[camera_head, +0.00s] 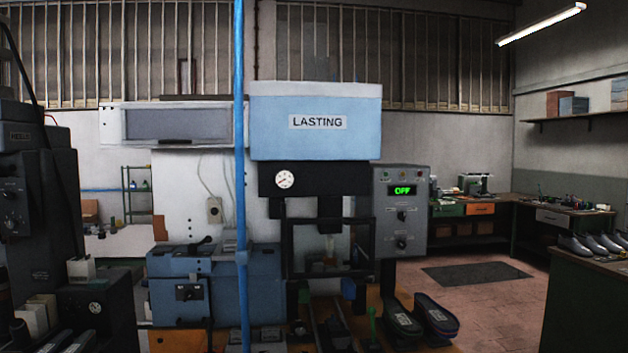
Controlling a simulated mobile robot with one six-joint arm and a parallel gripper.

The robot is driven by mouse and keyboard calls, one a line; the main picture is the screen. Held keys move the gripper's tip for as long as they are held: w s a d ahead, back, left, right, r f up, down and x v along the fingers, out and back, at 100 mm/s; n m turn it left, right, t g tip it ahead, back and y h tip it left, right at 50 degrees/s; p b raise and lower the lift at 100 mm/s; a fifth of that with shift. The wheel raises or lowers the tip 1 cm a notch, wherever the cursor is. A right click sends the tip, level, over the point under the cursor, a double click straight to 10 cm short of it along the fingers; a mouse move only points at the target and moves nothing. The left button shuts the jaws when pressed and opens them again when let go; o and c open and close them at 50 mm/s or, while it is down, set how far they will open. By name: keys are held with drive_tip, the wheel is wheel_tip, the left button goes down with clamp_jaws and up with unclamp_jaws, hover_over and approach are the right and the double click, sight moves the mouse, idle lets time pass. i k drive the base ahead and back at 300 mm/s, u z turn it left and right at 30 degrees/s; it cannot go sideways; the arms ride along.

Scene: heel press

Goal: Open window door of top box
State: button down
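A wide white-framed box with a grey window door (178,124) is mounted high on the left of the machine, beside the blue upright pipe. A small dark part, perhaps a handle, shows at the window's lower edge. I cannot tell whether the window door is fully shut. The light blue top box marked LASTING (318,138) sits to the right of the pipe; its front shows no window. My gripper is not in view.
The blue pipe (240,200) stands upright in front of the machine. A control panel (402,212) reading OFF is at the right. A dark machine (40,200) stands at the far left. Open floor with a dark mat (476,274) lies at the right.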

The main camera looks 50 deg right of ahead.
sight(183, 124)
drive_tip(key=z, duration=0.9)
drive_tip(key=k, duration=1)
drive_tip(key=i, duration=0.75)
